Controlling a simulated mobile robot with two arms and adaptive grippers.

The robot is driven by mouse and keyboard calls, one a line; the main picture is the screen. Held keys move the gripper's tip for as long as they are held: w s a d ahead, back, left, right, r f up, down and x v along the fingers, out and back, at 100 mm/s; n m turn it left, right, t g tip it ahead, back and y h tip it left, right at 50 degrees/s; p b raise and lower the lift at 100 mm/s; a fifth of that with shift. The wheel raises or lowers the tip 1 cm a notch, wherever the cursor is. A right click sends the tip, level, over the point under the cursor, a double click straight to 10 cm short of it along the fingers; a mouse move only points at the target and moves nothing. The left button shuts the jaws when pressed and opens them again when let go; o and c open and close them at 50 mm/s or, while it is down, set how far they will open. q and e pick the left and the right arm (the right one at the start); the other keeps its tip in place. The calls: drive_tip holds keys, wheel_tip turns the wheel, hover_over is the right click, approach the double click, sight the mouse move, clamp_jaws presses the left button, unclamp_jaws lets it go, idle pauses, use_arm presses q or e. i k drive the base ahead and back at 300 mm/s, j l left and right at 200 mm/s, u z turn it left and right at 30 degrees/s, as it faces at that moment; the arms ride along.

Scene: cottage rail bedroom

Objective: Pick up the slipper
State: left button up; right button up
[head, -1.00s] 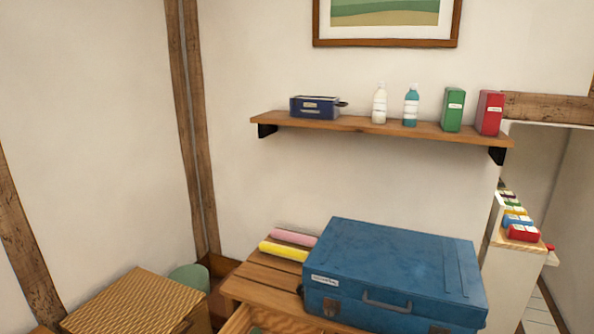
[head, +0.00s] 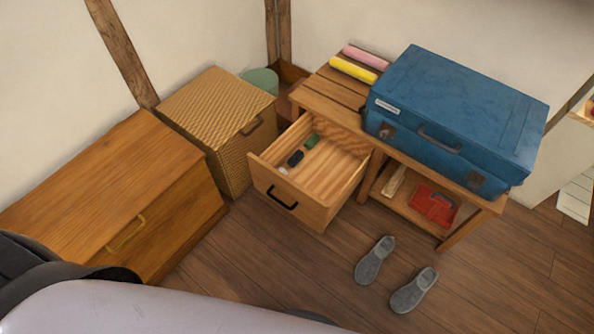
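Two grey slippers lie on the wooden floor in front of the wooden bench table. One slipper (head: 375,261) is nearer the open drawer. The other slipper (head: 414,290) is to its right and a little closer to me. They lie side by side, apart from each other, with toes pointing toward me. Neither of my grippers is in the head view.
An open drawer (head: 310,208) holding small items juts out left of the slippers. The bench (head: 335,103) carries a blue suitcase (head: 455,108); a red item (head: 433,206) lies on its lower shelf. A wicker box (head: 215,105) and wooden chest (head: 105,185) stand left. Floor right is clear.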

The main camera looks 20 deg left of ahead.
sight(403, 301)
drive_tip(key=k+j+z, duration=0.1)
drive_tip(key=z, duration=0.3)
drive_tip(key=k+z, duration=0.25)
drive_tip(key=z, duration=0.2)
drive_tip(key=k+z, duration=0.15)
drive_tip(key=z, duration=0.25)
